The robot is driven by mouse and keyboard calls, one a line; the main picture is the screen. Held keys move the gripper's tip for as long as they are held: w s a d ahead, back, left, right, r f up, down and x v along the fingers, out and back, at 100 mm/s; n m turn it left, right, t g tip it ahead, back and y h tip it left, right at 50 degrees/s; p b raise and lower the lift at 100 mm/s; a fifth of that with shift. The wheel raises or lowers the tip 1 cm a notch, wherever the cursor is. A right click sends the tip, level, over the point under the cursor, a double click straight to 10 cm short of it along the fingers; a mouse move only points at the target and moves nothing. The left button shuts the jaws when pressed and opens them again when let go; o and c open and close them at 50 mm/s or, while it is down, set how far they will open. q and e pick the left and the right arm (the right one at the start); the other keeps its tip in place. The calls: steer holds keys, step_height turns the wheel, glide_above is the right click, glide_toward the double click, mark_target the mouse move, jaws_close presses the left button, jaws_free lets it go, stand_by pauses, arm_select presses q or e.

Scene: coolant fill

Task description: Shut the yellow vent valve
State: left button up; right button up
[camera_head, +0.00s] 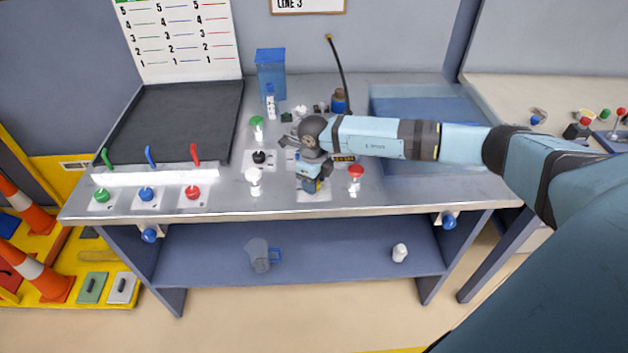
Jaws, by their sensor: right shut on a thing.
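My right gripper (312,184) reaches in from the right and points down at the middle front of the metal bench. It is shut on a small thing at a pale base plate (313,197). A bit of yellow (319,186) shows at the fingertips, which fits the yellow vent valve. The gripper hides most of it, so I cannot tell how its handle is turned. My left gripper is not in view.
Nearby on the bench (220,205) stand a white knob (253,175), a black knob (259,157), a green knob (257,123) and a red knob (355,173). Green, blue and red valves line the left front. A blue tray (385,103) lies behind my arm. A jug (259,255) stands below.

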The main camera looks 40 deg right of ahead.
steer(key=o, duration=0.9)
steer(key=shift+r, duration=0.1)
step_height(320, 180, up, 14)
steer(key=shift+f+b, duration=0.15)
steer(key=shift+b, duration=0.55)
